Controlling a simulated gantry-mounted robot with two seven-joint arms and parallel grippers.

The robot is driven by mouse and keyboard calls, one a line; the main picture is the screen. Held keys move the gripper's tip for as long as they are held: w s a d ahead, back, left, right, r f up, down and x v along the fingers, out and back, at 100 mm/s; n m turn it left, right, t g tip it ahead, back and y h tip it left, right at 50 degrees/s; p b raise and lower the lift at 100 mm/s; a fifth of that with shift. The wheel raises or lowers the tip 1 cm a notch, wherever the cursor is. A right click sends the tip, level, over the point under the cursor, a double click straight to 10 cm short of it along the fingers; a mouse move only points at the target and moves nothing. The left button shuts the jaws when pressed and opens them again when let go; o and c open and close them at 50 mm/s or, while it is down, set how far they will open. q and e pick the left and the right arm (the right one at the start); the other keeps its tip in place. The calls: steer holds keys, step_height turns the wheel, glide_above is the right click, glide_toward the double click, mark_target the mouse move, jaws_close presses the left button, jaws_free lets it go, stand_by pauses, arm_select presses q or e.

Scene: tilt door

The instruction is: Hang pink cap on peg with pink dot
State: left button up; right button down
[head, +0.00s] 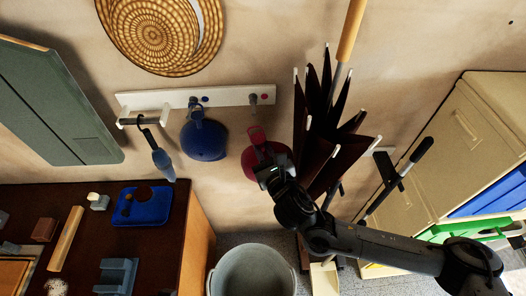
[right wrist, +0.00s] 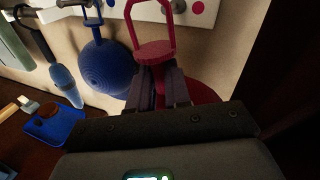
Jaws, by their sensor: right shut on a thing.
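The pink cap (head: 253,166) has a pink loop (head: 256,135) standing up from it. My right gripper (head: 270,174) is shut on the cap; in the right wrist view the fingers (right wrist: 163,88) grip it just below the loop (right wrist: 139,24). The white peg rail (head: 226,96) is on the wall above. The peg (head: 253,98) beside the pink dot (head: 264,97) is empty. In the head view the loop shows below this peg, apart from it. The pink dot (right wrist: 197,7) also shows in the right wrist view. My left gripper is not in view.
A blue cap (head: 204,141) hangs on the neighbouring peg, left of the pink cap. A blue brush (head: 161,160) hangs farther left. Dark umbrellas (head: 322,125) stand close on the right. A grey bucket (head: 252,270) is below. A straw hat (head: 157,32) hangs above.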

steer(key=shift+w+f, duration=0.15)
steer(key=shift+w, duration=1.4)
steer(key=shift+w+b, duration=0.55)
steer(key=shift+w, duration=0.2)
stand_by(0.5)
steer(key=shift+w+b, duration=0.45)
steer(key=shift+w, duration=0.1)
steer(key=shift+w+f, duration=0.1)
steer(key=shift+w, duration=0.4)
stand_by(0.4)
steer(key=shift+w+b, duration=0.55)
steer(key=shift+w, duration=0.35)
steer(key=shift+b+x, duration=0.4)
steer(key=shift+x, duration=0.5)
steer(key=shift+d, duration=0.25)
